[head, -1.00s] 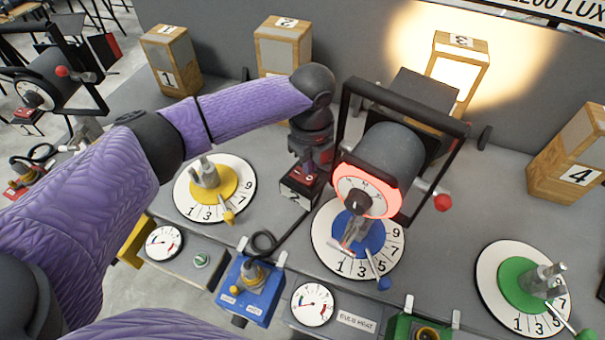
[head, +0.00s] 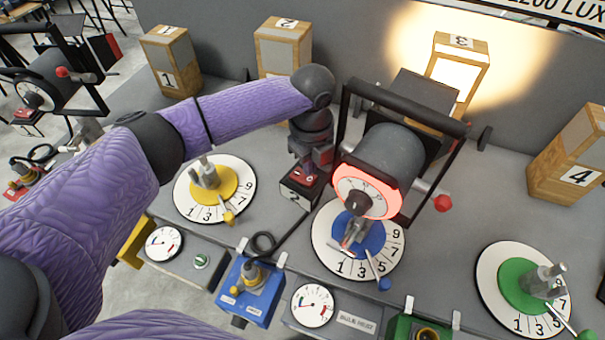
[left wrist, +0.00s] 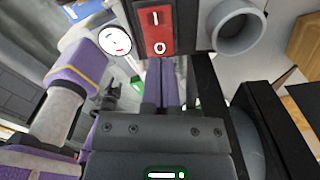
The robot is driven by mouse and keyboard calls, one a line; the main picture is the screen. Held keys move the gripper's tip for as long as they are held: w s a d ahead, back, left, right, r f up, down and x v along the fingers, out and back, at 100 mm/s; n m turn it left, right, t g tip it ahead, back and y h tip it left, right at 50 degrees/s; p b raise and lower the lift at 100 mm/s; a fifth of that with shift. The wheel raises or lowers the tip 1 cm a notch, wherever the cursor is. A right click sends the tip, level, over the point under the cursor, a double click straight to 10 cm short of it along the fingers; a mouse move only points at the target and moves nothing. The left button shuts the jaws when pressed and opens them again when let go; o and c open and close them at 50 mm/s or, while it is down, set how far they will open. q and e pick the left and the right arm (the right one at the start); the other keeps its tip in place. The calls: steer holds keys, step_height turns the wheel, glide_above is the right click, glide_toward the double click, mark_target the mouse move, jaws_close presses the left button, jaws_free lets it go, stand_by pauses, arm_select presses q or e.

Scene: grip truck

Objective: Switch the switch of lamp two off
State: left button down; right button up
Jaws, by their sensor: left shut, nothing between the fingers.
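The switch box of lamp two (head: 296,197), a black box marked 2, stands between the yellow and blue dials. Its red rocker switch (head: 298,174) is partly hidden by my left gripper (head: 307,165) in the head view. In the left wrist view the rocker (left wrist: 157,30) shows I and O, the O end nearer my fingers. My left gripper (left wrist: 165,75) is shut and empty, its tips close to the O end; I cannot tell whether they touch. The lamp (head: 392,150) stands on the blue dial (head: 372,237), its rear rim glowing red. My right gripper is not in view.
The lamp's black yoke (head: 410,105) and red knob (head: 443,203) are right of my left gripper. A bright light patch falls on block 3 (head: 460,62). Block 2 (head: 283,50) stands behind my arm. A blue box (head: 250,290) and round gauge (head: 313,306) are in front.

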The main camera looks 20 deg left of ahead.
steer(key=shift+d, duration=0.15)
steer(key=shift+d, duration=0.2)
arm_select(q)
steer(key=shift+f, duration=0.25)
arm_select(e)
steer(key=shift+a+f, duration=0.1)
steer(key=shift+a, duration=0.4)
arm_select(q)
steer(key=shift+f, duration=0.2)
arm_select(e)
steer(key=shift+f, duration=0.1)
arm_select(q)
steer(key=shift+f+b, duration=0.15)
steer(key=shift+b, duration=0.15)
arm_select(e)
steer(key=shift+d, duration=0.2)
arm_select(q)
steer(key=shift+f, duration=0.25)
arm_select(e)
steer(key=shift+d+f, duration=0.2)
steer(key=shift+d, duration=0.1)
